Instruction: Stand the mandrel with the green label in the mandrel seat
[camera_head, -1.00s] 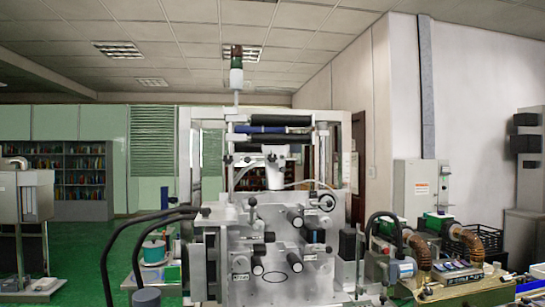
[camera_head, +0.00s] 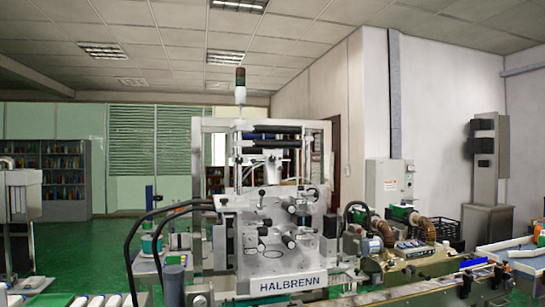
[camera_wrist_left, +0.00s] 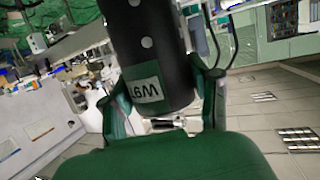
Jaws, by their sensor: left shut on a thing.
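The mandrel (camera_wrist_left: 150,45) is a black cylinder with pale round spots and a green label (camera_wrist_left: 146,88) with dark characters. It fills the top middle of the left wrist view, tilted in the picture. My left gripper (camera_wrist_left: 168,105) is shut on it, with green fingers on both sides of its labelled end. The mandrel's far end runs out of the picture. Neither gripper shows in the head view. I cannot pick out the mandrel seat in these frames.
The HALBRENN machine (camera_head: 270,235) stands ahead in the head view, with black hoses looping off its left side. A dark grey-topped post (camera_head: 174,286) stands at its front left. Rollers (camera_head: 98,300) show at the lower left. A blue-edged tray (camera_head: 525,262) is at right.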

